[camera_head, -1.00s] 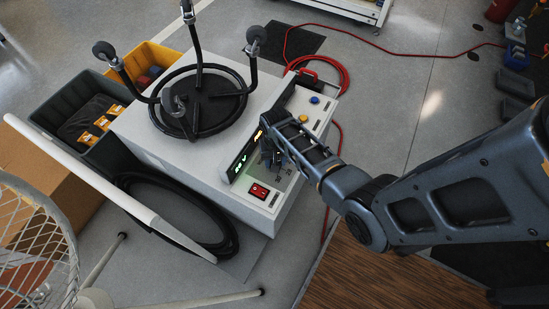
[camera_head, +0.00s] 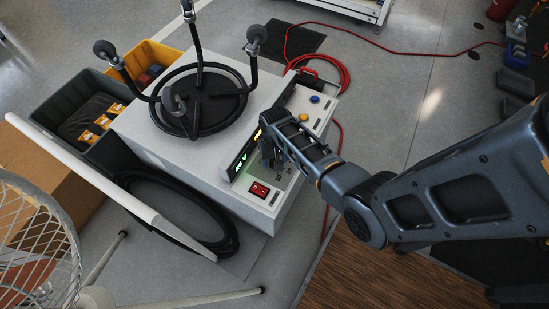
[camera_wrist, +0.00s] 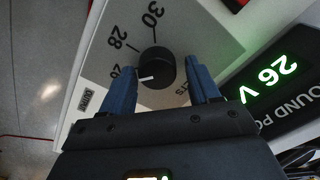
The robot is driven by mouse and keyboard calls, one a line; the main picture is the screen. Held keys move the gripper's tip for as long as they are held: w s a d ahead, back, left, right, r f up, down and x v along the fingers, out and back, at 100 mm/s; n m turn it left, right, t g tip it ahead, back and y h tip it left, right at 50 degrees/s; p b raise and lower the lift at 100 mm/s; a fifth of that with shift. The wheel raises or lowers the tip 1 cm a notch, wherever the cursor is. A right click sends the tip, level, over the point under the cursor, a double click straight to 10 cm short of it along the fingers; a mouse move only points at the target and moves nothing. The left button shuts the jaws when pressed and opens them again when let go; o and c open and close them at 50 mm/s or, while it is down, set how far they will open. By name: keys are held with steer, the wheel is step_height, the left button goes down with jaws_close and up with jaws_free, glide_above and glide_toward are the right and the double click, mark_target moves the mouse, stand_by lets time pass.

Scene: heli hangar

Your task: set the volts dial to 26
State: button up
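The volts dial (camera_wrist: 157,68) is a black round knob with a white pointer line, on a light panel marked 26, 28 and 30, in the wrist view. Its pointer is at the 26 mark, partly covered by a finger. The green display (camera_wrist: 270,77) reads 26 V; it also shows in the head view (camera_head: 238,166). My gripper (camera_wrist: 161,90) has its two blue fingers apart, one on each side of the knob. I cannot tell whether they touch it. In the head view my gripper (camera_head: 268,155) hides the dial.
The white power unit (camera_head: 180,165) carries a red switch (camera_head: 259,190), a yellow button (camera_head: 303,117) and a blue button (camera_head: 314,99). A black wheel-like frame with upright posts (camera_head: 204,95) stands on top. A red cable (camera_head: 345,75) lies on the floor behind.

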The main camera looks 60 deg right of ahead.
steer(key=shift+o, duration=0.8)
steer(key=shift+s, duration=0.1)
step_height(320, 180, up, 8)
steer(key=shift+f+p, duration=0.1)
steer(key=shift+p, duration=0.75)
